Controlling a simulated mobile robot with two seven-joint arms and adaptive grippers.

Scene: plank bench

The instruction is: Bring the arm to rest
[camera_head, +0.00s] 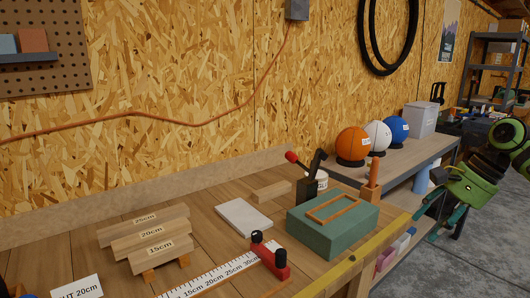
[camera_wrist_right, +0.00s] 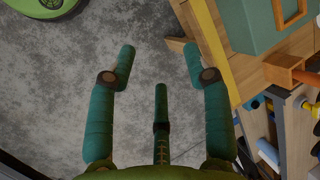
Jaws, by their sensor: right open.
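My right arm comes in from the right in the head view. Its green right gripper (camera_head: 424,228) hangs in the air past the right edge of the plank bench (camera_head: 200,213), with its fingers pointing down and left. In the right wrist view the teal fingers of this gripper (camera_wrist_right: 159,52) are spread wide, with nothing between them but the grey concrete floor (camera_wrist_right: 130,25) beneath. It touches nothing that I can see. My left arm and gripper are not in view.
A green box (camera_head: 335,233) stands near the bench's right edge, by a yellow strip (camera_head: 360,255). Boards (camera_head: 148,234), a ruler (camera_head: 213,279) and a white block (camera_head: 244,217) lie farther left. Behind, a side shelf carries three balls (camera_head: 353,142). Open floor lies right.

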